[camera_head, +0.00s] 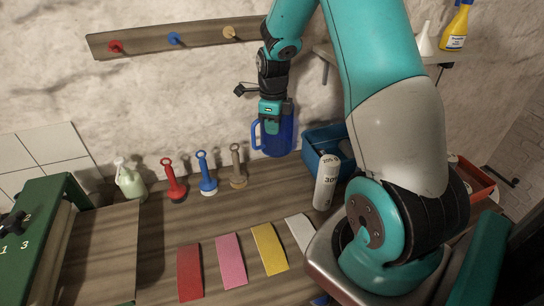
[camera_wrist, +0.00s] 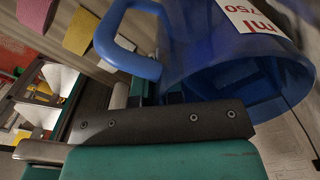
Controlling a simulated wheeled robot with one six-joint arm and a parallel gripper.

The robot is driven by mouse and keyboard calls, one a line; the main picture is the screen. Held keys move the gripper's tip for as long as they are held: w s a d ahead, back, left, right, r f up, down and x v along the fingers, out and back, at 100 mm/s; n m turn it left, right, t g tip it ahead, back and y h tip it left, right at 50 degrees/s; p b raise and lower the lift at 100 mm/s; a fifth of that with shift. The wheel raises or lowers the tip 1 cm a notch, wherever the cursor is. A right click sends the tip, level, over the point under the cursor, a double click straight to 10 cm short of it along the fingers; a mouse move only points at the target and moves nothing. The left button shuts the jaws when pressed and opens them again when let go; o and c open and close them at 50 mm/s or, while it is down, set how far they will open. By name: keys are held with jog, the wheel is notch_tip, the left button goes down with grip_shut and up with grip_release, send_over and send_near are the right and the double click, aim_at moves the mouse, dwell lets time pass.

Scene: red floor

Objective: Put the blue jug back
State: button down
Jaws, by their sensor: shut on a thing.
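The blue jug (camera_head: 278,138) is held in my gripper (camera_head: 274,108), hanging in the air above the back part of the wooden counter, in front of the stone wall. Its handle points left in the head view. In the wrist view the blue jug (camera_wrist: 205,45) fills the upper right, with its looped handle at left and a white label with red print. A dark gripper finger (camera_wrist: 165,127) lies along the jug. The other finger is largely hidden there.
A wooden rail (camera_head: 140,43) with coloured pegs is on the wall. Red (camera_head: 173,180), blue (camera_head: 207,173) and beige (camera_head: 237,166) brushes stand on the counter (camera_head: 150,240) left of the jug. A blue bin (camera_head: 325,145) and a white bottle (camera_head: 326,182) stand right. Coloured cloths (camera_head: 231,261) lie in front.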

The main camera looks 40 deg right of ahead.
aim_at(273, 156)
notch_tip(273, 156, down, 12)
jog(key=p, duration=0.2)
jog(key=shift+p, duration=0.35)
jog(key=shift+f, duration=0.15)
jog(key=c, duration=1.3)
grip_release()
jog(key=shift+o, duration=0.2)
